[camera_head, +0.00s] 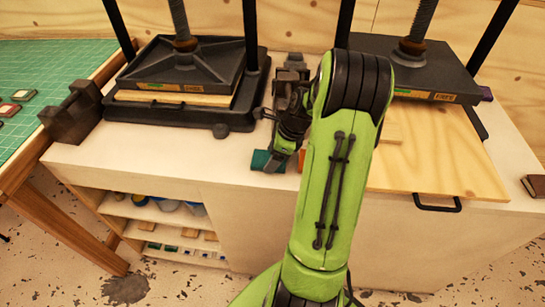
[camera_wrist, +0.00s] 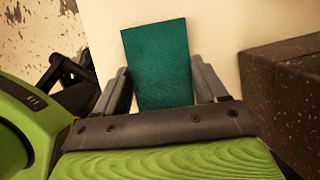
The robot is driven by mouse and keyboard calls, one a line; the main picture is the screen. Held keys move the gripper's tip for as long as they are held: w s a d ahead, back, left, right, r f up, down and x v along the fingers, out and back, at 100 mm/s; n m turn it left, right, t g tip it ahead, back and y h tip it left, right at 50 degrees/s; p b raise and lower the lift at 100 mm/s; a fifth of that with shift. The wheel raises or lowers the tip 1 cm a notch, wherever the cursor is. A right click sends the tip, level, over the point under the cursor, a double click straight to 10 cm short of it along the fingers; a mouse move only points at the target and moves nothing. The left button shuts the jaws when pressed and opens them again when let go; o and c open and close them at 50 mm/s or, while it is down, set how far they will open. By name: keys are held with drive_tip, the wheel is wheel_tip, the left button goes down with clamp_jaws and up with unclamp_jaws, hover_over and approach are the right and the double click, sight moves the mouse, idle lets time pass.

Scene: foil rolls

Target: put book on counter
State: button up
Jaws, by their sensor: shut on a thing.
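A teal book (camera_wrist: 158,62) stands out between the two fingers of my gripper (camera_wrist: 160,88) in the wrist view. My gripper is shut on it. In the head view the book (camera_head: 264,161) is a small teal patch at the end of my gripper (camera_head: 277,152), over the front part of the pale counter (camera_head: 180,160). My green arm hides part of the counter. I cannot tell whether the book touches the counter top.
Two black presses stand on the counter, one at left (camera_head: 185,70) and one at right (camera_head: 405,65). A wooden board (camera_head: 440,155) with a black handle lies at right. A brown book (camera_head: 536,186) lies at the far right. A green cutting mat (camera_head: 45,75) covers the left table.

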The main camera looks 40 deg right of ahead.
drive_tip(key=o, duration=1.1)
drive_tip(key=shift+c, duration=0.2)
